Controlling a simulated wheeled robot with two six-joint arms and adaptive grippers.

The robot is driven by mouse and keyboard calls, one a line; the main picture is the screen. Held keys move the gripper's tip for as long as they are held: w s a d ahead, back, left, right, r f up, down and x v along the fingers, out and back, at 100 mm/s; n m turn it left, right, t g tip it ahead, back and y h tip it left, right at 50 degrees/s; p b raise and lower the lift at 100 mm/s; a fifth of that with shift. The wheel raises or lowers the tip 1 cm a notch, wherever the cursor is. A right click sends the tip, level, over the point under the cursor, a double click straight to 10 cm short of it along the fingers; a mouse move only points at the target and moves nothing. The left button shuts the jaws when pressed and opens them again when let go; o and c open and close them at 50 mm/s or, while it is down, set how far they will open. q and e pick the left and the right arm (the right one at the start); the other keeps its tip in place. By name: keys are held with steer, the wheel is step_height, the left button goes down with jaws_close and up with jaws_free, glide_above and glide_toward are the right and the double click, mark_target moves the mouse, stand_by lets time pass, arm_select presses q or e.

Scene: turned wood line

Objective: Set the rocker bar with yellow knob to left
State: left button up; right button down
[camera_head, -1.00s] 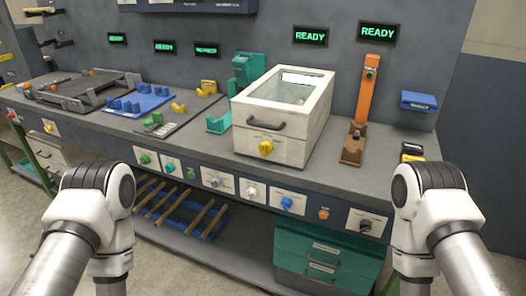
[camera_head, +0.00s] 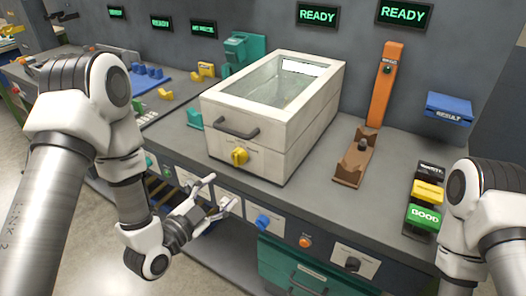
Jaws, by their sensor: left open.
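A yellow knob (camera_head: 239,156) sits on the front face of a white box with a glass lid (camera_head: 262,122). I cannot tell whether this knob is the rocker bar; no separate bar is clear, and its setting is too small to read. My left gripper (camera_head: 222,194) is open and empty, its two fingers spread. It is in front of the bench's front panel, below the yellow knob and apart from it, and partly covers a panel plate with a pale knob. My right arm (camera_head: 475,200) shows at the right edge; its gripper is out of view.
The front panel also holds a blue knob (camera_head: 262,222), an orange button (camera_head: 305,241) and a black switch (camera_head: 352,264). A green GOOD block (camera_head: 422,219) is at the right.

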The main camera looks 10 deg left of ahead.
mark_target(234, 162)
arm_select(q)
steer(key=shift+t, duration=0.5)
steer(key=w+r, duration=0.1)
steer(key=w, duration=0.1)
steer(key=w+d+r+p, duration=0.1)
steer(key=w, duration=0.1)
steer(key=w+r, duration=0.1)
steer(key=w, duration=0.2)
steer(key=shift+d+r, duration=0.15)
steer(key=shift+d, duration=0.25)
steer(key=shift+w, duration=0.4)
steer(key=c, duration=1.1)
